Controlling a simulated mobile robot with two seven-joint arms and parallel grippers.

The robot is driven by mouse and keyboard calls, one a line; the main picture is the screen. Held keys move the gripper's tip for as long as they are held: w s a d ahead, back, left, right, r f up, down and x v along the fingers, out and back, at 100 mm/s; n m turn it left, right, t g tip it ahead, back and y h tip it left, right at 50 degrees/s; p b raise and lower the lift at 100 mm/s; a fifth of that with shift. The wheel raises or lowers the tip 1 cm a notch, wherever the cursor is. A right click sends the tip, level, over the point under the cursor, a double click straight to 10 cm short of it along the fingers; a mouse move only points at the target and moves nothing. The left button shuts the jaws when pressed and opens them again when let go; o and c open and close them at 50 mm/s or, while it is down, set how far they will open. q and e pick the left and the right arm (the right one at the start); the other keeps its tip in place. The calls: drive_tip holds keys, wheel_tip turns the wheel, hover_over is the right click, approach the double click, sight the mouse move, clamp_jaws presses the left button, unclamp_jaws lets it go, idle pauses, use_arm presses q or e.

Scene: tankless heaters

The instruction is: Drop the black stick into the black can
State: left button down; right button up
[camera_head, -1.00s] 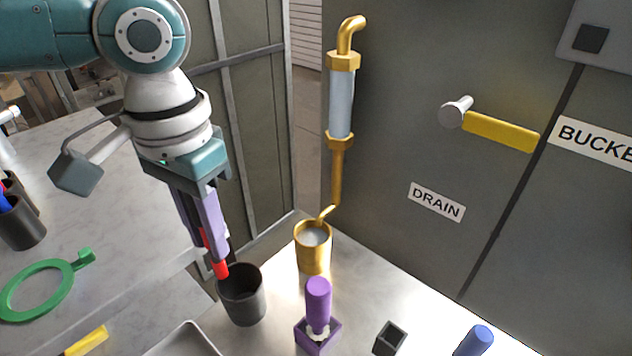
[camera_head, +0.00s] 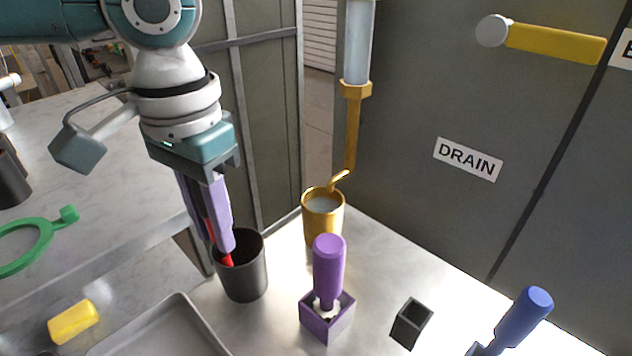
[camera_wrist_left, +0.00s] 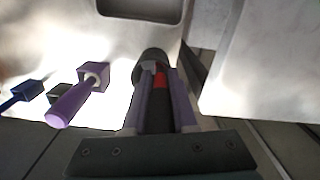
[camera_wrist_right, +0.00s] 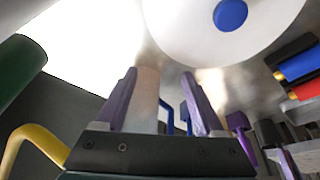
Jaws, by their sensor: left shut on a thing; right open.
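My left gripper (camera_head: 224,243) has purple fingers and is shut on a stick (camera_head: 228,260), pointing down at the mouth of the black can. The stick shows red at its lower end in the head view; in the left wrist view its red part (camera_wrist_left: 160,80) shows between the fingers, with a dark area behind it. The black can (camera_head: 245,280) stands upright on the metal counter; the stick's lower end overlaps its opening, and its depth inside is hard to tell. The can also shows in the left wrist view (camera_wrist_left: 150,57). My right gripper (camera_wrist_right: 160,76) is open, seen only in its wrist view.
A gold cup (camera_head: 323,225) stands behind the can, and a purple-handled tool (camera_head: 328,265) in a purple holder (camera_head: 327,325) to its right. A grey tray (camera_head: 165,335) lies in front. A small dark holder (camera_head: 411,325) and blue handle (camera_head: 525,312) are farther right.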

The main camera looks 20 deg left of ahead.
use_arm(q)
drive_tip(key=c, duration=0.6)
unclamp_jaws()
drive_tip(key=shift+c, duration=0.2)
use_arm(e)
drive_tip(key=shift+a, duration=0.1)
use_arm(q)
wheel_tip(320, 180, up, 10)
drive_tip(key=shift+p, duration=1.25)
use_arm(e)
wheel_tip(320, 180, up, 2)
drive_tip(key=shift+r, duration=0.2)
use_arm(q)
drive_tip(key=s+d+r+m+t+h+p, duration=0.35)
drive_tip(key=s+d+p, duration=0.45)
drive_tip(key=d+p, duration=0.4)
drive_tip(key=s+a+r+n+y+p, duration=0.3)
drive_tip(key=s+a+r+n+p, duration=0.15)
drive_tip(key=s+a, duration=0.4)
wheel_tip(320, 180, up, 36)
drive_tip(key=m+p, duration=0.1)
drive_tip(key=p, duration=3.6)
drive_tip(key=shift+w+a+r+p, duration=0.15)
drive_tip(key=shift+w+r+p, duration=0.1)
drive_tip(key=shift+w+p, duration=0.1)
use_arm(e)
wheel_tip(320, 180, up, 54)
drive_tip(key=shift+r, duration=0.15)
